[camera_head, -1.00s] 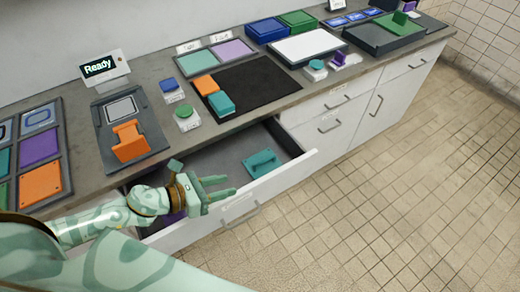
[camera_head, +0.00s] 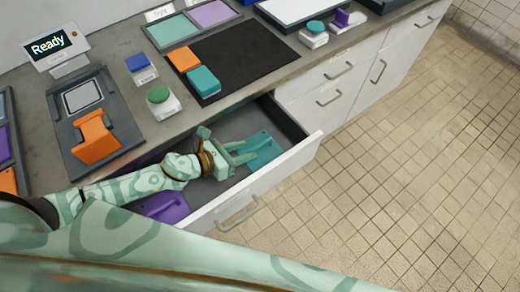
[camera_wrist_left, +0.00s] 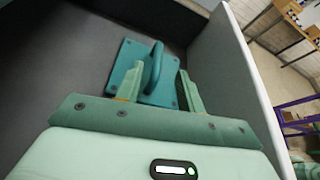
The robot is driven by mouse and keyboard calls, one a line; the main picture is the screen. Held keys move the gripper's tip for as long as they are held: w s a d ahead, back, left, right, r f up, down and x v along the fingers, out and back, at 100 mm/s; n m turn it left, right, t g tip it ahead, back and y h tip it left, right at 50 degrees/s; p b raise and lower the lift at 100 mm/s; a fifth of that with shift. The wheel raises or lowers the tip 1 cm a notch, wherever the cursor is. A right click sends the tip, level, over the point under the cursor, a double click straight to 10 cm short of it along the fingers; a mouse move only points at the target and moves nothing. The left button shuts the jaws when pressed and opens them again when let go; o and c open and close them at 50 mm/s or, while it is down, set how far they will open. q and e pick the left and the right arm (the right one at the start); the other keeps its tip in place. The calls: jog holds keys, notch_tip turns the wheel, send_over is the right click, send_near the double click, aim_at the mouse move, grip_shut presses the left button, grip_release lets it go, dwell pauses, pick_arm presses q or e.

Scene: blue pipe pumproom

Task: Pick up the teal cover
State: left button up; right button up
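The teal cover (camera_head: 265,146) is a flat plate with a raised loop handle. It lies on the floor of the open drawer, near the drawer's right end in the head view. The left wrist view shows the cover (camera_wrist_left: 133,67) ahead of the palm. My left gripper (camera_head: 246,153) is inside the drawer, low over the cover's near side. Its fingers (camera_wrist_left: 158,90) are open, one on each side of the handle, with a gap to the handle. The fingers partly hide the cover in the head view. My right gripper is out of view.
The open drawer's white front (camera_head: 285,170) stands close to my left gripper. A purple piece (camera_head: 165,207) lies in the same drawer. On the counter are a black mat (camera_head: 240,60) with orange and teal blocks, and a dock (camera_head: 92,125) holding an orange piece.

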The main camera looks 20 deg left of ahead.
aim_at(258, 146)
pick_arm(q)
jog(key=x, duration=0.3)
jog(key=b+x, duration=0.1)
jog(key=x, duration=0.2)
jog(key=shift+a+f, duration=0.15)
jog(key=shift+f, duration=0.15)
jog(key=shift+r, duration=0.1)
grip_shut()
